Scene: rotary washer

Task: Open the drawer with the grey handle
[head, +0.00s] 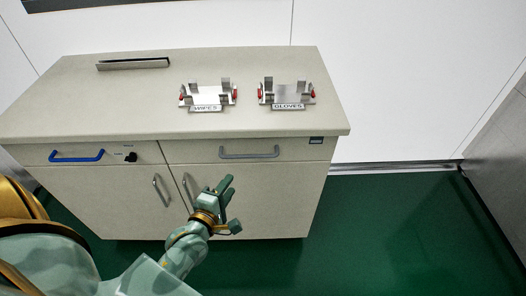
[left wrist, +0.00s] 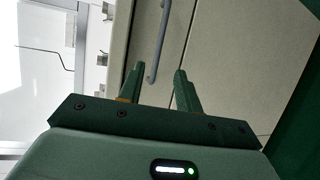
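The drawer with the grey handle (head: 204,151) is at the upper right of the cabinet front, just under the worktop, and looks closed. Its grey bar handle (head: 249,154) is horizontal. My left gripper (head: 229,190) is in front of the cabinet, below and slightly left of that handle, and not touching it. In the left wrist view the two green fingers (left wrist: 157,82) are apart with nothing between them. The grey handle also shows there (left wrist: 159,42), beyond the fingertips. My right gripper is in neither view.
A second drawer has a blue handle (head: 77,156) and a black lock knob (head: 131,157). Two door handles (head: 161,190) (head: 187,187) are below. Wipes (head: 207,97) and gloves (head: 287,94) holders stand on the worktop (head: 120,100). Green floor (head: 400,230) is clear at right.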

